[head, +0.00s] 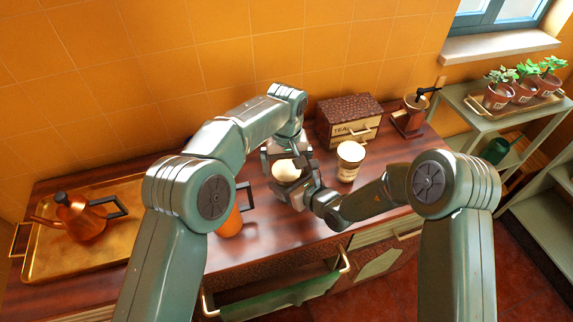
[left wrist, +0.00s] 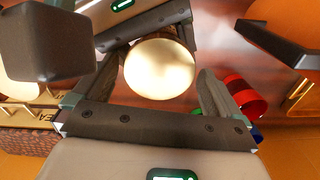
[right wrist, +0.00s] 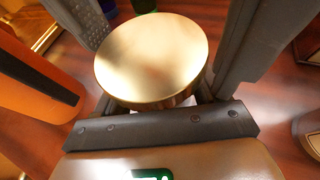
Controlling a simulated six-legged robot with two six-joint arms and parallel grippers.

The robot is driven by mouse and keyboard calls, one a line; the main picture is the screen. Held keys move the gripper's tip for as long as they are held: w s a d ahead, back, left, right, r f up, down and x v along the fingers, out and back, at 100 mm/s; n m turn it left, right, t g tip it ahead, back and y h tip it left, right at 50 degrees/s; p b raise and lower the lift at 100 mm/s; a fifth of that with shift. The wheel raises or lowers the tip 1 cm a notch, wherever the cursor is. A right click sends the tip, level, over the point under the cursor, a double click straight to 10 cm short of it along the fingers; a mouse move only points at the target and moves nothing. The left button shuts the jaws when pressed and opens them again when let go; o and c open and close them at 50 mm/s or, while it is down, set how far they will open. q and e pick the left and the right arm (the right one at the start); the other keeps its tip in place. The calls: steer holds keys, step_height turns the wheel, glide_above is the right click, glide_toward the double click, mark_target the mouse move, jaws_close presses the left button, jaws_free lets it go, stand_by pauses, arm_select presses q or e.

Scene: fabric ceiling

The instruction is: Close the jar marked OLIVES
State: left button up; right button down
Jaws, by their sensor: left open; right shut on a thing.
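A round gold-coloured lid (head: 285,170) sits between my two grippers in the head view. It shows as a pale disc in the left wrist view (left wrist: 160,69) and a gold disc in the right wrist view (right wrist: 152,58). My right gripper (head: 292,187) is shut, with its fingers on either side below the disc, apparently on the jar under it. My left gripper (head: 284,154) is open, its fingers either side of the disc. The jar body and any OLIVES marking are hidden. A cream jar (head: 349,165) stands to the right; its label is too small to read.
A brown TEA box (head: 346,112) and a coffee grinder (head: 411,112) stand behind right. An orange pot (head: 231,222) stands close on the left.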

arm_select(q)
steer(key=shift+r, duration=2.25)
steer(key=shift+r, duration=0.1)
step_height(320, 180, up, 2)
steer(key=n, duration=0.4)
steer(key=shift+r, duration=0.1)
steer(key=shift+r+n, duration=0.55)
steer(key=shift+n, duration=0.75)
steer(key=shift+f, duration=4.05)
steer(key=shift+c, duration=0.3)
